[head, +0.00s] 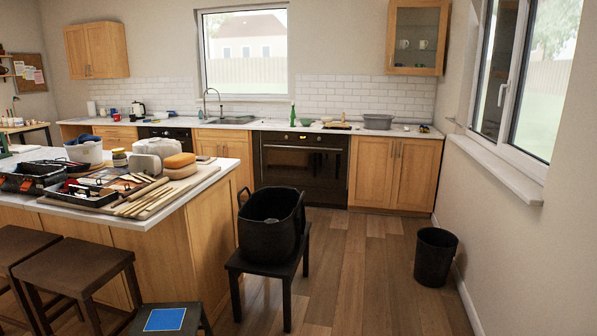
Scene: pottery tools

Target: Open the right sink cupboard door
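The sink (231,119) with its tall tap (206,102) is set in the back counter under the window. Below it is the wooden sink cupboard, left of the black oven. The right sink cupboard door (240,150) looks shut. Its lower left part is hidden behind the island counter and the things on it. Neither of my grippers is in view.
The island (205,225), crowded with pottery tools, stands in front at left. A black tub (268,240) on a dark stool (285,275) stands right of it, before the oven (303,175). A black bin (434,257) is by the right wall. Floor between stool and bin is clear.

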